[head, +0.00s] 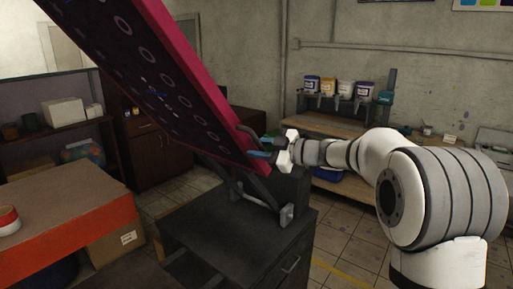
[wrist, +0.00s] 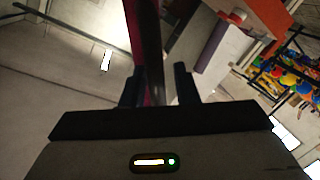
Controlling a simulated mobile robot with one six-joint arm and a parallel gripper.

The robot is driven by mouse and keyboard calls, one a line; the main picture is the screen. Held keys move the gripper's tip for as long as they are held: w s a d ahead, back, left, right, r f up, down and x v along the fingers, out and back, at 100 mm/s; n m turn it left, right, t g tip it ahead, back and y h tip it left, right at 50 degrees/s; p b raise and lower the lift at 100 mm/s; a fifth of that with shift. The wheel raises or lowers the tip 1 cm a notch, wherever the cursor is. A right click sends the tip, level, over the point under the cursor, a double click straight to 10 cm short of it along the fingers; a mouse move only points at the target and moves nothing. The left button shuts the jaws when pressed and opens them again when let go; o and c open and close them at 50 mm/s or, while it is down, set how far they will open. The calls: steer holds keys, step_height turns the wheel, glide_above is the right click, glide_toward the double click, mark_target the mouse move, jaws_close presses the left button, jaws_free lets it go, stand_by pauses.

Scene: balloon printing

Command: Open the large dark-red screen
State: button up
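The large dark-red screen (head: 203,82) stands raised and steeply tilted above a dark cabinet-like base (head: 225,235). Its underside shows rows of ring patterns, and its upper end runs out of the head view. My gripper (head: 262,147) is at the screen's lower right edge, by a dark curved bracket. In the wrist view, the dark-red edge (wrist: 152,50) runs up between the two dark fingers of my gripper (wrist: 158,85). The fingers stand apart, with a gap visible on the right side of the edge. Contact at the fingertips cannot be made out.
An orange-red table (head: 60,215) with a red-and-white roll (head: 8,220) stands at the left. Shelves with boxes are behind it. A wooden bench (head: 340,125) with several paint buckets stands at the back. Tiled floor is free right of the base.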

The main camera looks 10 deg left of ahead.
steer(key=shift+o, duration=0.4)
steer(key=shift+r, duration=0.15)
steer(key=shift+s+d, duration=0.1)
steer(key=f+b+v, duration=0.1)
steer(key=b+v, duration=0.1)
steer(key=v, duration=0.5)
steer(key=shift+d+r+b, duration=0.3)
steer(key=shift+d+r, duration=0.1)
steer(key=shift+r, duration=0.1)
steer(key=shift+s, duration=0.1)
